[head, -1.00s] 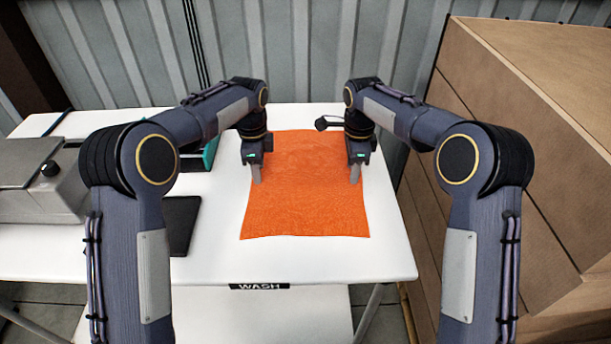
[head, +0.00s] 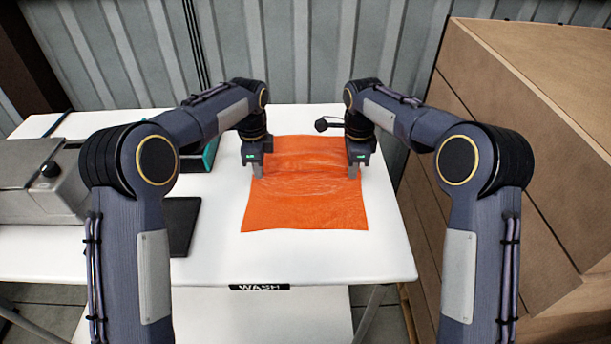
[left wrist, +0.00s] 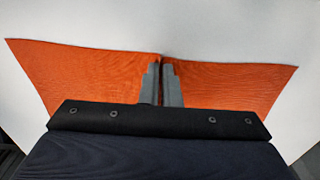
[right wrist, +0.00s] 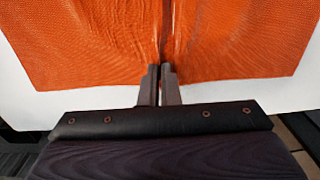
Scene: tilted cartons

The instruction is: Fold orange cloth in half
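The orange cloth (head: 305,208) lies on the white table, with creases running across its middle between my two grippers. My left gripper (head: 257,170) is at the cloth's left side. In the left wrist view its fingers (left wrist: 161,82) are closed together on the cloth (left wrist: 95,75), which is drawn into a pinch between them. My right gripper (head: 353,170) is at the cloth's right side. In the right wrist view its fingers (right wrist: 158,84) are closed on the edge of the cloth (right wrist: 235,40), and a ridge of fabric runs from the tips. Both fingertips are low, at the cloth.
A grey machine (head: 45,180) stands on the table at the left, with a dark flat pad (head: 182,222) beside it. Stacked brown cartons (head: 530,150) rise just right of the table. The white table (head: 300,258) is clear in front of the cloth.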

